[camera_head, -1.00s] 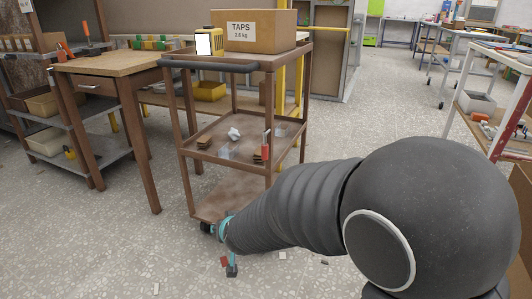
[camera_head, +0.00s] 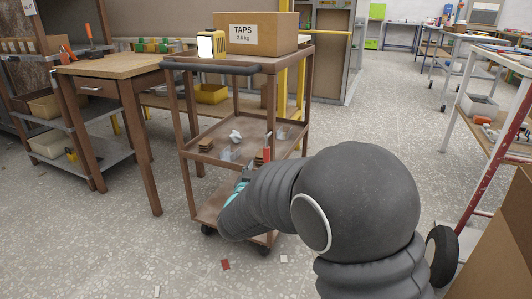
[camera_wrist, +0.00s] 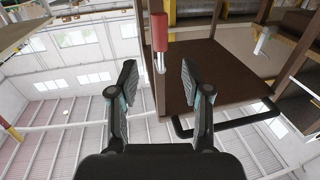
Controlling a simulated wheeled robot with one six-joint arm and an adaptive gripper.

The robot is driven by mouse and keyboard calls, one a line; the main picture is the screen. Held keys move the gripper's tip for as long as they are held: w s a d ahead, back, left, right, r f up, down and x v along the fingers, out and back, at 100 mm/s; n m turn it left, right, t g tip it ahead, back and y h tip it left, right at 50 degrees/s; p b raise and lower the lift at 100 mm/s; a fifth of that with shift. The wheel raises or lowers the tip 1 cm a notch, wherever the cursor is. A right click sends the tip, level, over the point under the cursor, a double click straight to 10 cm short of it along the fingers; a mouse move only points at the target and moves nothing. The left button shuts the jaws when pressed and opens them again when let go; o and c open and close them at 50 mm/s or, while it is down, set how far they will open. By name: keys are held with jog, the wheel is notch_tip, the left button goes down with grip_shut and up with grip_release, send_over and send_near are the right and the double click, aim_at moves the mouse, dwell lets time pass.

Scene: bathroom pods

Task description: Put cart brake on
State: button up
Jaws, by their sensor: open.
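The brown cart (camera_head: 290,60) stands upright on its casters (camera_head: 208,229) in the middle of the head view. A red-handled brake lever (camera_head: 267,150) is on its near right post, around middle-shelf height. In the wrist view the red handle (camera_wrist: 160,32) points up on a short metal shaft. My gripper (camera_wrist: 158,75) is open, with its two fingers spread either side of the shaft's line and nothing held. The handle lies beyond the fingertips; contact does not show. In the head view my gripper (camera_head: 242,182) is near the cart below the lever, partly hidden by my arm.
A wooden workbench (camera_head: 118,66) stands to the left. Small debris (camera_head: 225,265) lies on the floor. A white-framed rack (camera_head: 462,125) is at right.

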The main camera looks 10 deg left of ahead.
aim_at(265, 154)
jog(key=w, duration=1)
jog(key=shift+w+d, duration=0.1)
grip_shut()
